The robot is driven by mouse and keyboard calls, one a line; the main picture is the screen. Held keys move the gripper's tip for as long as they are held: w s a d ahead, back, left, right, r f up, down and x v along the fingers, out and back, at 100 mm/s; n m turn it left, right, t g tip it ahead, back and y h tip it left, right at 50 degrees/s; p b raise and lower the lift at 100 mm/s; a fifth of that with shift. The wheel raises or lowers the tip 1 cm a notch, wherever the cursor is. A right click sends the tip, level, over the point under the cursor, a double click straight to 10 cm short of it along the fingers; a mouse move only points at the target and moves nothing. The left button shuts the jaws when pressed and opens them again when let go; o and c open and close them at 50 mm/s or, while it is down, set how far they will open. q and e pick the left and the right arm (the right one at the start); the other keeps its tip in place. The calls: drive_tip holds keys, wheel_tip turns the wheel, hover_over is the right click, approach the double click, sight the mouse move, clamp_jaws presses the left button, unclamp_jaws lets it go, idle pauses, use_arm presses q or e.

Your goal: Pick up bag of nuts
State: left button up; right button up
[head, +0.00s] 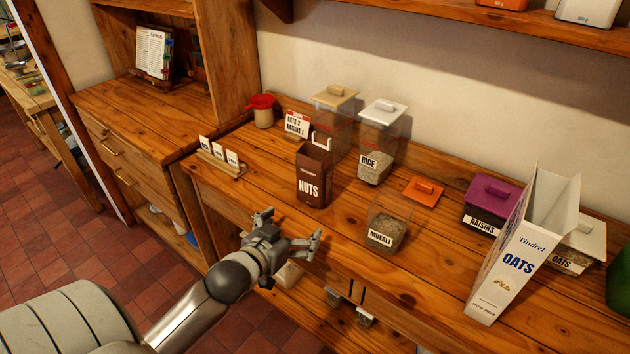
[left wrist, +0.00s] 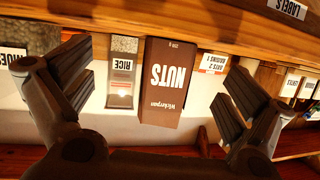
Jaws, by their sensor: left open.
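In the left wrist view the bag (left wrist: 168,85) appears upside down, between the two fingers in the picture. My left gripper (head: 292,228) is open and empty at the counter's front edge, in front of the bag and apart from it. The left wrist view shows its spread fingers (left wrist: 160,95) with nothing held. My right gripper cannot be made out.
The rice container (head: 372,160) stands behind and right of the bag, the muesli container (head: 386,232) to its right. A card holder (head: 222,160) is left. An orange lid (head: 424,191), raisins box (head: 487,208) and oats carton (head: 520,255) are farther right.

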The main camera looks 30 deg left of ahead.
sight(308, 160)
use_arm(q)
drive_tip(key=w+a+r+t, duration=0.1)
drive_tip(key=w+r, duration=0.2)
drive_tip(key=w+a+r+t, duration=0.1)
drive_tip(key=w+r, duration=0.2)
drive_tip(key=w+a+r+t+h+p, duration=0.1)
drive_tip(key=w+r+t, duration=0.1)
drive_tip(key=w+r, duration=0.1)
drive_tip(key=shift+a+r, duration=0.15)
drive_tip(key=shift+r, duration=0.1)
drive_tip(key=shift+w+r, duration=0.2)
drive_tip(key=shift+w, duration=0.15)
drive_tip(key=w, duration=0.1)
drive_tip(key=w+p, duration=0.1)
drive_tip(key=w, duration=0.2)
drive_tip(key=shift+a+r+p, duration=0.1)
drive_tip(key=shift+r+p, duration=0.25)
drive_tip(key=shift+w, duration=0.3)
drive_tip(key=c, duration=1.6)
